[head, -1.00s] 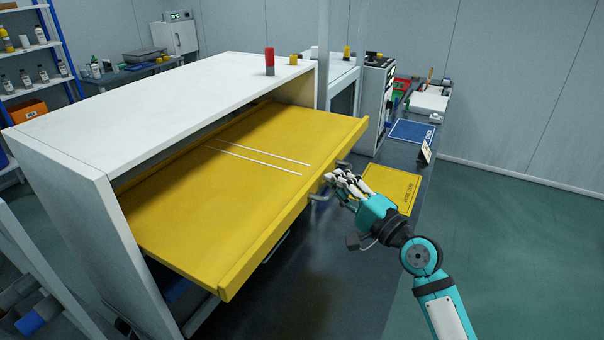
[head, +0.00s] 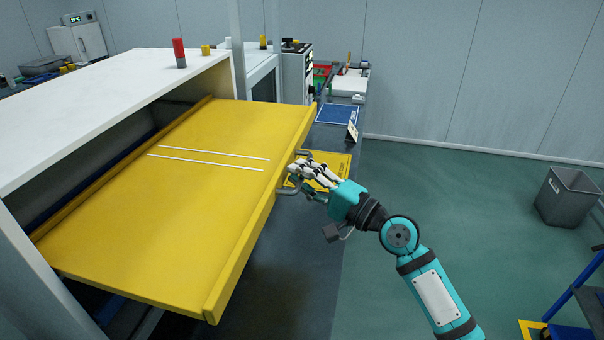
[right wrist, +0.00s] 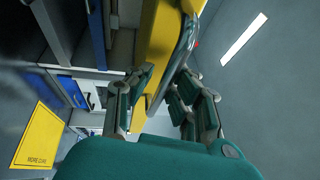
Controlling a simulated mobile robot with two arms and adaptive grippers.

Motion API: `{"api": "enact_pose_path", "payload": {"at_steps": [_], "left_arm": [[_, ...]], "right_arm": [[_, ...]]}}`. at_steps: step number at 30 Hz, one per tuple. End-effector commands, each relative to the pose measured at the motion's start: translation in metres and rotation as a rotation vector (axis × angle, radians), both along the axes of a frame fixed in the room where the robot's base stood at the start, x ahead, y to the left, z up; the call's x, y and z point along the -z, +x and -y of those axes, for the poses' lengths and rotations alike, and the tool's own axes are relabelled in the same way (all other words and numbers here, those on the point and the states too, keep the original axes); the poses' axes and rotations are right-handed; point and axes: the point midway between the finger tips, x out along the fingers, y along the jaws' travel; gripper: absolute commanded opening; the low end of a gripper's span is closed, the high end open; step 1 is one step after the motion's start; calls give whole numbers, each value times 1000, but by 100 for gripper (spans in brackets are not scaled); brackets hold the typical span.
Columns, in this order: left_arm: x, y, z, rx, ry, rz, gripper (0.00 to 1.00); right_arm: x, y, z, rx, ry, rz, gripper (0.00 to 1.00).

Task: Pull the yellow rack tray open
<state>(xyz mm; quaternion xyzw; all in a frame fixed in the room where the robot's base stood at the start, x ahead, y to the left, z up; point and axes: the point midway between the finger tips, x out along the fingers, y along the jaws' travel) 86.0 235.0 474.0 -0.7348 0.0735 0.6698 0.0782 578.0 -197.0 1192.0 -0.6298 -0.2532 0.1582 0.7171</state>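The yellow rack tray (head: 200,200) is slid well out of the white cabinet (head: 110,90), its back part still under the top. Two thin white lines cross its surface. A grey bar handle (head: 289,191) is on its front face. My right gripper (head: 296,172) is at this handle, fingers closed around the bar; the fingers partly hide it. In the right wrist view the handle (right wrist: 184,50) runs between the finger pairs, beside the yellow front. My left gripper is not in view.
A yellow mat (head: 335,165) and a blue mat (head: 338,114) lie on the dark surface past the tray. A grey bin (head: 568,197) stands on the green floor at right.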

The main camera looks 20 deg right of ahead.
Motion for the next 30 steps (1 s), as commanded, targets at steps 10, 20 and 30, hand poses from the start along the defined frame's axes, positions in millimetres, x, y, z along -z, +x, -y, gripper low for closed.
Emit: {"api": "enact_pose_path", "payload": {"at_steps": [10, 20, 30], "left_arm": [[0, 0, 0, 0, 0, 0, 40], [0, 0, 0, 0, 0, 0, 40], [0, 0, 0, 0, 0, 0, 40]], "right_arm": [[-3, 0, 1, 3, -1, 7, 34], [6, -33, 23, 5, -2, 2, 34], [17, -86, 58, 4, 1, 2, 34]]}}
